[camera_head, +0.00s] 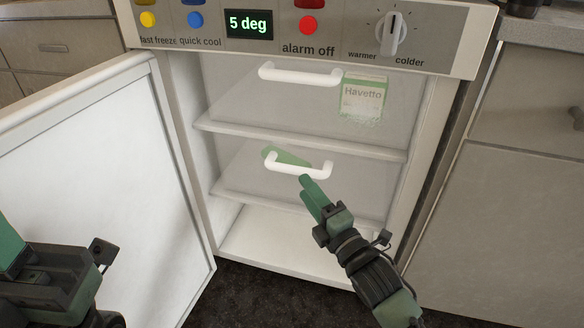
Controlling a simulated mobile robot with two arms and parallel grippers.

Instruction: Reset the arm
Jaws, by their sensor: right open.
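My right gripper (313,194) points up and left in front of the open freezer, with its green fingertips just below the white handle (300,166) of the lower drawer. I cannot tell whether they touch it. The jaws are open and nothing shows between them. My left gripper (12,246) shows only in part at the lower left edge, in front of the freezer door; its fingertips are cut off. The upper drawer has a white handle (300,74) too. Both drawers appear pushed in.
The freezer door (95,165) stands open to the left. A green and white Havetto box (363,97) shows through the upper drawer front. A green patch (286,157) shows behind the lower handle. The control panel (345,40) reads 5 deg. Cabinets (515,215) flank the right.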

